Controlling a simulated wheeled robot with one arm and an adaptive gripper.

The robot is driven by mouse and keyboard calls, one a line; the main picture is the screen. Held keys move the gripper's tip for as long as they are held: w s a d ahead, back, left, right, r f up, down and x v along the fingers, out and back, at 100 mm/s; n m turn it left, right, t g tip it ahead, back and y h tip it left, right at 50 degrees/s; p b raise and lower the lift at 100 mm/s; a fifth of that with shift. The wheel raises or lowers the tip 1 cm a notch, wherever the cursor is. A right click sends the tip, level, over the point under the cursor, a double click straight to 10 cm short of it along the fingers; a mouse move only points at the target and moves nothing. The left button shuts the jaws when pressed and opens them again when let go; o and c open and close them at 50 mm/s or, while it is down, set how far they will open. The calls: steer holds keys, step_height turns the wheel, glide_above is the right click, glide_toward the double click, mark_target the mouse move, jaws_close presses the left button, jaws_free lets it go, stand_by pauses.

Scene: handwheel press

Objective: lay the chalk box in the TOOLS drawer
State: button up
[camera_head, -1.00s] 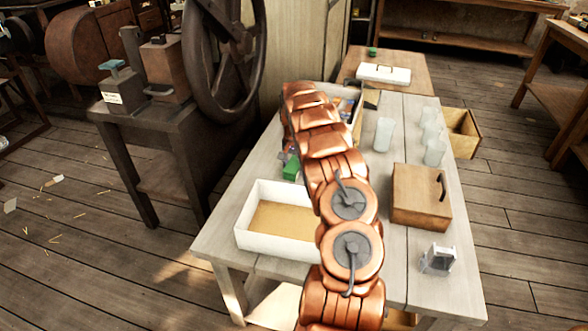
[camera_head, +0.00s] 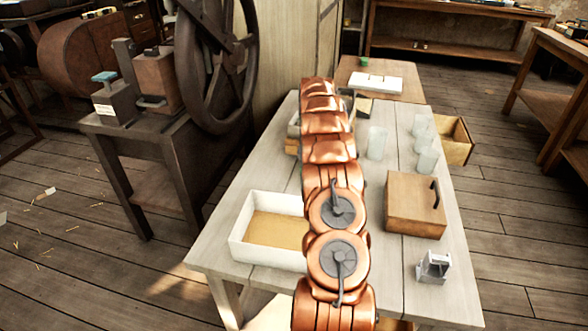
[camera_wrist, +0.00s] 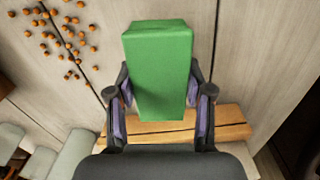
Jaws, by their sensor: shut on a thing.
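A green box (camera_wrist: 160,70), which I take to be the chalk box, stands out between my fingers in the wrist view. My gripper (camera_wrist: 161,108) is shut on it, with one finger at each side. In the head view my arm hides the box and most of the gripper. An open wooden drawer-like box (camera_head: 457,138) shows at the right side of the table. No TOOLS label is readable, so I cannot tell whether it is the TOOLS drawer.
The pale table (camera_head: 283,176) carries a white tray (camera_head: 240,250), a wooden box with a dark handle (camera_head: 413,220), several frosted glasses (camera_head: 377,143) and a small grey holder (camera_head: 433,267). A wooden bar (camera_wrist: 180,132) and several small brown balls (camera_wrist: 66,40) show beneath my gripper.

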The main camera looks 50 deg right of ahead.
steer(key=s+d, duration=0.1)
steer(key=d, duration=0.1)
steer(key=s+d, duration=0.3)
steer(key=d, duration=0.1)
steer(key=shift+s+d+r, duration=0.15)
steer(key=shift+d+r, duration=0.05)
steer(key=shift+r, duration=0.15)
